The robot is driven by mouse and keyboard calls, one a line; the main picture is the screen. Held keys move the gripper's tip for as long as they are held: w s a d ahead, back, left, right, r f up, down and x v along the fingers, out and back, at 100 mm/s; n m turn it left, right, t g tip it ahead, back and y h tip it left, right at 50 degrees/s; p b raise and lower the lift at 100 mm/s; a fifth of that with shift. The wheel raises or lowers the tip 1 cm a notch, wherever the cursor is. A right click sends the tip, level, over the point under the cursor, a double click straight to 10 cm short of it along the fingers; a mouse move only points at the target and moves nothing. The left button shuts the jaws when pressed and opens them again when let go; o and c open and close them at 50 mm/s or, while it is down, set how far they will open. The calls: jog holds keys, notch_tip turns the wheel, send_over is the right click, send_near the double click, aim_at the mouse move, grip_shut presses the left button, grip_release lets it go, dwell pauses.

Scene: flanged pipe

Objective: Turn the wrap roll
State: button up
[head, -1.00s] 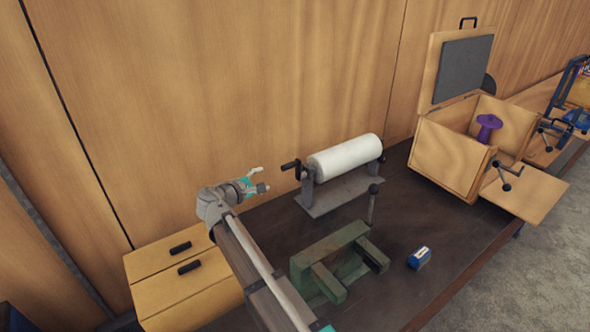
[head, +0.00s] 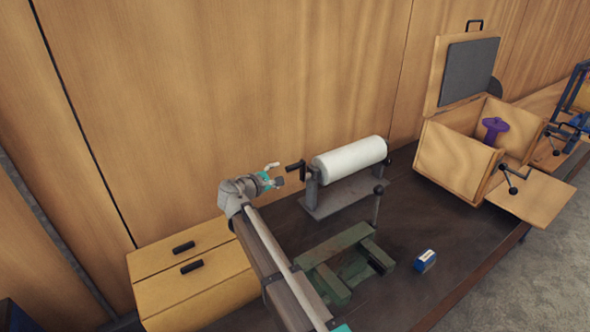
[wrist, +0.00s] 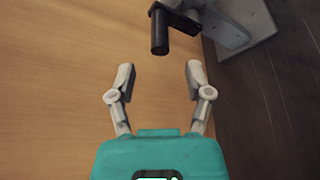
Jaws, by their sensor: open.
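The white wrap roll (head: 350,159) lies horizontally on a grey stand (head: 335,198) on the dark table. A black crank handle (head: 295,167) sticks out at the roll's left end. My gripper (head: 274,173) is open and empty, just left of the crank handle and apart from it. In the wrist view my gripper's two fingers (wrist: 158,80) are spread wide. The black handle (wrist: 159,32) shows ahead of them, roughly between the fingertips, with part of the grey stand (wrist: 235,22) to its right. The roll itself is out of the wrist view.
A green vise-like fixture (head: 340,262) stands in front of the roll, with an upright lever (head: 377,207) near the stand. A blue-and-white block (head: 425,260) lies to its right. An open wooden box (head: 455,158) holds a purple spool (head: 494,129). Yellow drawers (head: 190,270) stand at left.

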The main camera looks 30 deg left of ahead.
aim_at(294, 167)
jog(key=b+x, duration=0.1)
jog(key=x, duration=0.7)
jog(key=shift+w+f+b, duration=0.1)
jog(key=shift+w+b, duration=0.15)
jog(key=shift+b, duration=0.05)
grip_shut()
